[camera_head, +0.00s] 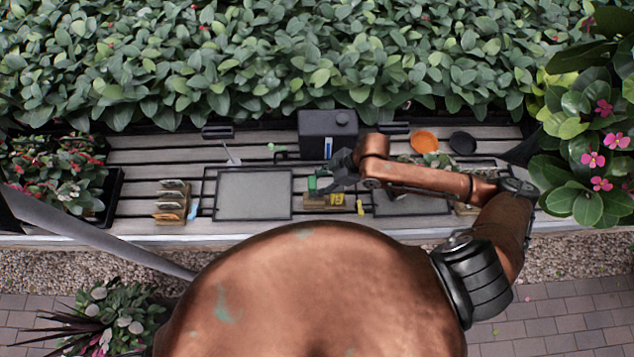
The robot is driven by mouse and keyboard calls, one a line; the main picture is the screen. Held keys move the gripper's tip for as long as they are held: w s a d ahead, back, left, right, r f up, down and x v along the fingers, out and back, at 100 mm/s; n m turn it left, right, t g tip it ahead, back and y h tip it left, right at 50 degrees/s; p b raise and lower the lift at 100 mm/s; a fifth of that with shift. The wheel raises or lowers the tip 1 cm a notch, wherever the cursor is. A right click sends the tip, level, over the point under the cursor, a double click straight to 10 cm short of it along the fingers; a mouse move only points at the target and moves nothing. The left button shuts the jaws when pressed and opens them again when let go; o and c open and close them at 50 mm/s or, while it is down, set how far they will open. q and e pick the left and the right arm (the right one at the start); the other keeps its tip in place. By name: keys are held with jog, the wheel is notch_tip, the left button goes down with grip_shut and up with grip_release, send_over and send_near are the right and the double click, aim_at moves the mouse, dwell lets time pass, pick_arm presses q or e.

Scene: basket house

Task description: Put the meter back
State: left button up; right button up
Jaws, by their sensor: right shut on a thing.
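My right gripper (326,184) reaches in from the right over the middle of the slatted bench. It is shut on a small green thing (312,183), which is likely the meter. The fingers hide much of it, and it is too small to read any face or probe. It shows just above a small tan box with yellow (338,200); I cannot tell whether they touch. A dark box with a round knob and a blue label (328,147) stands behind the gripper. My left gripper is not in view.
A grey framed tray (254,195) lies left of the gripper, and a second tray (412,204) lies partly under my right arm. Tan packets (171,202) stand at the left. Orange (424,141) and black (462,142) round dishes lie at the back right. Dense leaves border the back.

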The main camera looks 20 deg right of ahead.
jog(key=shift+f, duration=0.1)
jog(key=shift+f+b, duration=0.5)
jog(key=shift+f, duration=1.3)
jog(key=o, duration=1.4)
jog(key=shift+c, duration=0.2)
jog(key=shift+d+r, duration=0.15)
jog(key=shift+r, duration=0.05)
jog(key=v, duration=1.1)
jog(key=shift+s+d+r, duration=0.15)
jog(key=shift+r, duration=0.1)
